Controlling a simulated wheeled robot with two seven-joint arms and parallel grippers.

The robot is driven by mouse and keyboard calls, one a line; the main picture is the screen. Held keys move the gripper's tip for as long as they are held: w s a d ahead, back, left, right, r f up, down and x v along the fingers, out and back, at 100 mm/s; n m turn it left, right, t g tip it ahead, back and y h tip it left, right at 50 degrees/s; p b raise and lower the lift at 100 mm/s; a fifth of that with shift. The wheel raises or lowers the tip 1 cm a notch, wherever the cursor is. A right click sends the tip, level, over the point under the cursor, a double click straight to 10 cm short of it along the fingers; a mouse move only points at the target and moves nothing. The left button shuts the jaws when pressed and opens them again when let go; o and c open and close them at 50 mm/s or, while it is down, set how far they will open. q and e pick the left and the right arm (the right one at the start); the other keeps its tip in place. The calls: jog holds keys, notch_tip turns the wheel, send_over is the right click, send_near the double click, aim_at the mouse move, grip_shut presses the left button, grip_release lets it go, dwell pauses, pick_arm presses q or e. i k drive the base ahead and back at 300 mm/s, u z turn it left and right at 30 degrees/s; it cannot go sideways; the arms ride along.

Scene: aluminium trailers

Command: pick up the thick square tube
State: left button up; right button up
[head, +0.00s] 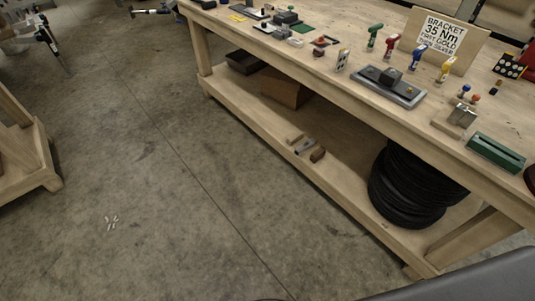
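A small group of short pieces lies on the lower shelf of the workbench in the head view. In its middle is a short grey metal piece (305,147) that looks like a square tube. I cannot tell its wall thickness at this size. A pale wooden-looking block (294,138) lies just behind it and a brown block (317,155) just in front, both very close to it. Neither of my grippers is in view.
The workbench (330,85) holds tools, coloured-handled drivers and a bracket sign (440,38). Its lower shelf (345,180) also carries a cardboard box (285,88), a dark tray (245,62) and stacked black tyres (408,190). The concrete floor (160,170) before it is mostly clear.

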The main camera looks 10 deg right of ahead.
aim_at(309, 143)
jog(key=u, duration=1.1)
jog(key=i, duration=1.95)
jog(key=z, duration=0.5)
jog(key=i, duration=0.9)
jog(key=z, duration=1.5)
jog(key=i, duration=0.55)
jog(key=z, duration=0.45)
